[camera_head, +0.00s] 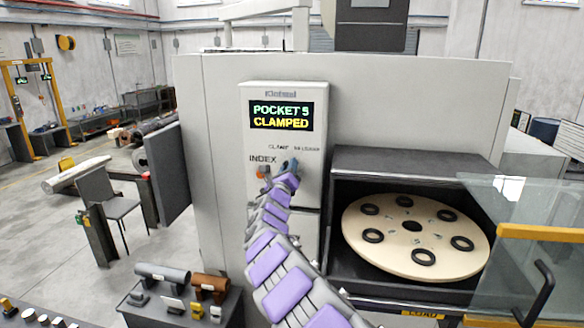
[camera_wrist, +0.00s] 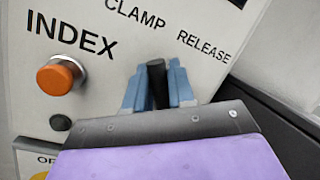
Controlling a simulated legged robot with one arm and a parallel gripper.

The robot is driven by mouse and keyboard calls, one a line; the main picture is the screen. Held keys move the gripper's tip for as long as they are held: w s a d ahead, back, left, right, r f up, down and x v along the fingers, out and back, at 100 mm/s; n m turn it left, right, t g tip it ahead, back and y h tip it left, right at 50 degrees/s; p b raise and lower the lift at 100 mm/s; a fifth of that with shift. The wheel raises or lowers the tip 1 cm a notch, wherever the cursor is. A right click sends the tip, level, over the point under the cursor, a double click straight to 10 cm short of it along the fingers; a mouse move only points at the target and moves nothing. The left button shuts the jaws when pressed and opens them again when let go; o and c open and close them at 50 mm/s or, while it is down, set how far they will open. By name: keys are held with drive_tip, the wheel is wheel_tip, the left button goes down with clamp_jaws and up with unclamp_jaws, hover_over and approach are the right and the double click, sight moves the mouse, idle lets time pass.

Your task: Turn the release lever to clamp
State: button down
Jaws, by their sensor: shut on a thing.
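The black release lever (camera_wrist: 157,82) stands between the two blue fingers of my gripper (camera_wrist: 158,88) in the wrist view. The fingers are shut on it, one on each side. The lever points up in that view, below the gap between the CLAMP and RELEASE labels. Its lower part is hidden behind my wrist. In the head view my gripper (camera_head: 288,170) is at the control panel (camera_head: 283,95), and the lever cannot be made out there. The display (camera_head: 281,116) reads POCKET 5 in green and CLAMPED in yellow.
An orange INDEX button (camera_wrist: 60,76) sits left of my fingers, with a small dark knob (camera_wrist: 60,122) below it. Right of the panel is an open bay with a round carousel plate (camera_head: 365,236). A small table (camera_head: 140,318) with parts stands at lower left.

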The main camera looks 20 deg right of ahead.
drive_tip(key=shift+w+a+f+n+y, duration=0.15)
drive_tip(key=shift+f+n+y, duration=0.15)
drive_tip(key=shift+n, duration=0.4)
drive_tip(key=shift+w+a+f+n+y, duration=0.1)
drive_tip(key=shift+f+n+y, duration=0.15)
drive_tip(key=shift+n, duration=0.45)
drive_tip(key=shift+f, duration=0.15)
drive_tip(key=c, duration=1.2)
unclamp_jaws()
drive_tip(key=shift+o, duration=0.6)
drive_tip(key=shift+w+a, duration=0.1)
drive_tip(key=shift+r, duration=0.2)
drive_tip(key=shift+s+a+t, duration=0.1)
drive_tip(key=shift+s+t, duration=0.1)
drive_tip(key=shift+t, duration=0.1)
drive_tip(key=b+v, duration=0.5)
drive_tip(key=v, duration=1.2)
drive_tip(key=shift+f, duration=0.15)
